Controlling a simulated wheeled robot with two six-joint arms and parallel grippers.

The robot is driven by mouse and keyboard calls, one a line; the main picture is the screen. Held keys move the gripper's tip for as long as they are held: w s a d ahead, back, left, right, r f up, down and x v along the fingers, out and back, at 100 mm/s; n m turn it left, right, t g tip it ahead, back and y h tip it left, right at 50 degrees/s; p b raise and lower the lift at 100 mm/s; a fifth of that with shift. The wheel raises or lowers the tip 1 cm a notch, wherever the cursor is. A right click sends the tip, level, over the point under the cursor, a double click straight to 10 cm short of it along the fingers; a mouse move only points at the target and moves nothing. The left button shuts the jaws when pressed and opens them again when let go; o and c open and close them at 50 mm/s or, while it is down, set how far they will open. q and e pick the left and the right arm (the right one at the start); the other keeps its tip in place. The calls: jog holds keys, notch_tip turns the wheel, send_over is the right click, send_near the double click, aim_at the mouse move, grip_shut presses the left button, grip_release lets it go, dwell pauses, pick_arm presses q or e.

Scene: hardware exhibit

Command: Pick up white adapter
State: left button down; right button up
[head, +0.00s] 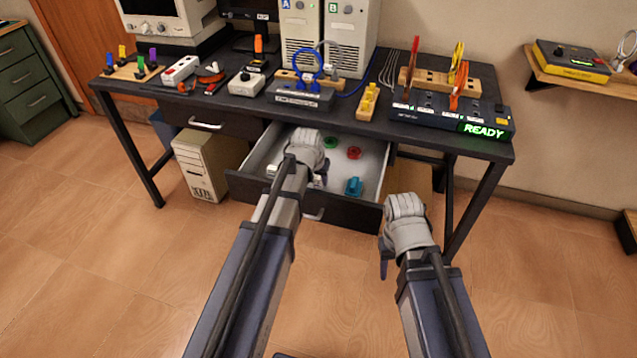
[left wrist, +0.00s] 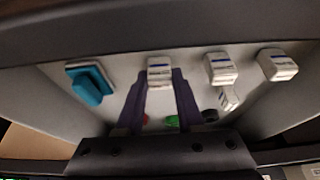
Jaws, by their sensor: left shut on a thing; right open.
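A white adapter (left wrist: 160,71) with a blue stripe is between the two dark purple fingers of my left gripper (left wrist: 160,84) in the left wrist view. The fingers are shut on it, inside the open drawer (head: 250,186). In the head view my left gripper (head: 319,180) is mostly hidden behind its own wrist. Two more white adapters, one in the middle (left wrist: 221,68) and one at the right (left wrist: 277,64), lie beside the held one. My right gripper (head: 384,262) is open and hangs outside the drawer, in front of its right corner.
The drawer also holds a teal block (head: 353,187), a green ring (head: 330,142) and a red ring (head: 354,153). The drawer walls stand close around my left gripper. The desk top (head: 345,117) above is crowded with devices. The floor around my right arm is clear.

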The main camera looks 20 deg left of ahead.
aim_at(318, 179)
pick_arm(q)
notch_tip(318, 179, up, 10)
jog(key=p, duration=1)
dwell(1.0)
